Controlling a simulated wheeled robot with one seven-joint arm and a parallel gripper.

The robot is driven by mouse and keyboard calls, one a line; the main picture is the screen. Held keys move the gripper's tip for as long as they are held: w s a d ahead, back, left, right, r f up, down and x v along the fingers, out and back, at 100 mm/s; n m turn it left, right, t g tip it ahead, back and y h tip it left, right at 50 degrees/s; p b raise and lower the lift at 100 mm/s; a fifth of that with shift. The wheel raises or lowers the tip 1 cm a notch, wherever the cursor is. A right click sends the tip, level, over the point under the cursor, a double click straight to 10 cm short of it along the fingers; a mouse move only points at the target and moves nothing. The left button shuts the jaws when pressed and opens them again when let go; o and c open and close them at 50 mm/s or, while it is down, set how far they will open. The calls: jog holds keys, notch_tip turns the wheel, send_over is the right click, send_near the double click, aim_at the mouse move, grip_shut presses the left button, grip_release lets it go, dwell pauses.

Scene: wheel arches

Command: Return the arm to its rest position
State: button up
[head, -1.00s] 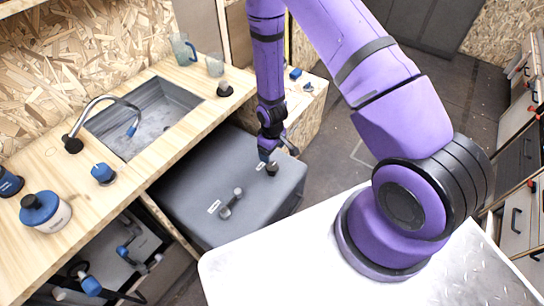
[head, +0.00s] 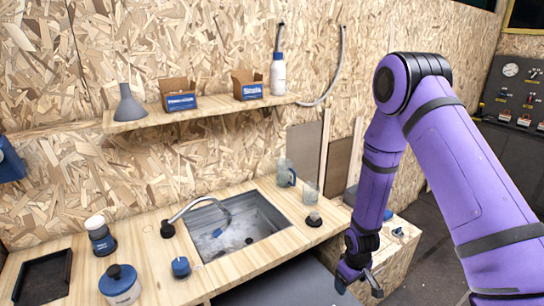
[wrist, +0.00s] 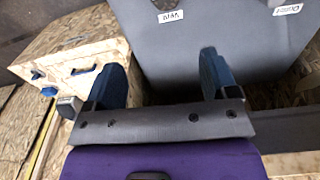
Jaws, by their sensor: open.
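My purple arm hangs down at the right of the head view. My gripper (head: 358,281) is at its lower end, beside the wooden counter and above the grey cabinet (head: 290,285). In the wrist view my gripper (wrist: 165,85) has its two blue fingers spread wide apart, with nothing between them. The grey cabinet (wrist: 205,50), with small white labels, lies beyond the fingers.
A low wooden box (head: 397,250) with small blue items stands close to the right of my gripper. The counter (head: 150,245) with a sink (head: 235,228) is to the left. Floor shows at the right.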

notch_tip(320, 180, up, 31)
jog(key=s+d+m+t, duration=0.2)
jog(key=d+m, duration=0.1)
jog(key=s+d+r+m+t, duration=0.1)
jog(key=s+r+m+t, duration=0.1)
jog(key=s+r, duration=1.6)
jog(key=s, duration=0.4)
jog(key=shift+s+d+r+t, duration=0.2)
jog(key=shift+t, duration=0.2)
